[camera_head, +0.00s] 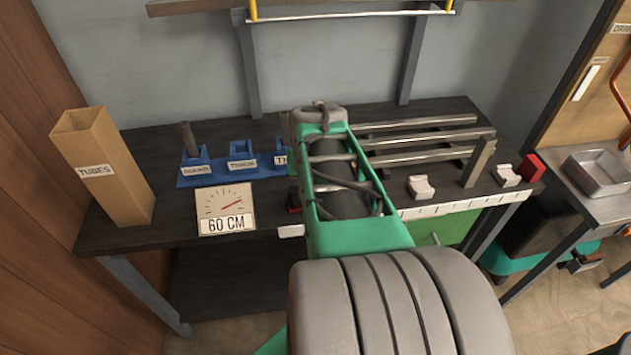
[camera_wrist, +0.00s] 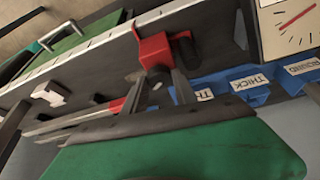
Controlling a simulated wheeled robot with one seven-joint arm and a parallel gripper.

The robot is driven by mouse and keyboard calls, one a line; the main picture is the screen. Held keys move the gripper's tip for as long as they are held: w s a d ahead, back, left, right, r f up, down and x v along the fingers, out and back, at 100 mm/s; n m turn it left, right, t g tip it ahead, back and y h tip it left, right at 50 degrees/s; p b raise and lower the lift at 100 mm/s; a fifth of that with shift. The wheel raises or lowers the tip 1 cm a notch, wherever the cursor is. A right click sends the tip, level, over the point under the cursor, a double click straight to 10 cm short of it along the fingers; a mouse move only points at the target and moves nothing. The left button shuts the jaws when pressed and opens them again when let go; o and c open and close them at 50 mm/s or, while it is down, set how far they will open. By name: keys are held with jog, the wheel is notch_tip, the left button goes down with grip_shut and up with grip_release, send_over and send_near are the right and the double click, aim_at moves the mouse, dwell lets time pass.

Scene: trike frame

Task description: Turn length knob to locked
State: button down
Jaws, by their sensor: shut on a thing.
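In the wrist view a red block-shaped part (camera_wrist: 154,52) with a dark round piece (camera_wrist: 184,50) beside it sits at the fixture's edge; I take it for the length knob, though no label shows. My gripper (camera_wrist: 163,76) has its two grey fingers at the red part, shut on it. The contact is partly hidden by the fingers. In the head view my green arm covers the gripper, and a little red and black (camera_head: 293,198) shows at its left side. The dial sign (camera_head: 226,209) reads 60 CM, its red needle pointing up and right.
A blue holder (camera_head: 230,168) with labelled sockets, one holding a dark tube, stands behind the dial. A TUBES box (camera_head: 108,165) stands left. Metal rails (camera_head: 425,137), white blocks (camera_head: 420,187) and a ruler strip (camera_head: 455,205) lie right of my arm.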

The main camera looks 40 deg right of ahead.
jog(key=m, duration=0.1)
jog(key=m+g+h, duration=0.1)
jog(key=m, duration=0.1)
jog(key=shift+w+a+m, duration=0.15)
jog(key=shift+w+m, duration=0.05)
jog(key=shift+m, duration=0.1)
jog(key=shift+m+g+b, duration=0.3)
jog(key=shift+m+g, duration=0.4)
jog(key=shift+m, duration=1.1)
jog(key=c, duration=1)
grip_release()
jog(key=shift+h, duration=0.3)
jog(key=v, duration=0.7)
jog(key=shift+r+p, duration=0.4)
jog(key=shift+p, duration=0.05)
jog(key=shift+a, duration=0.1)
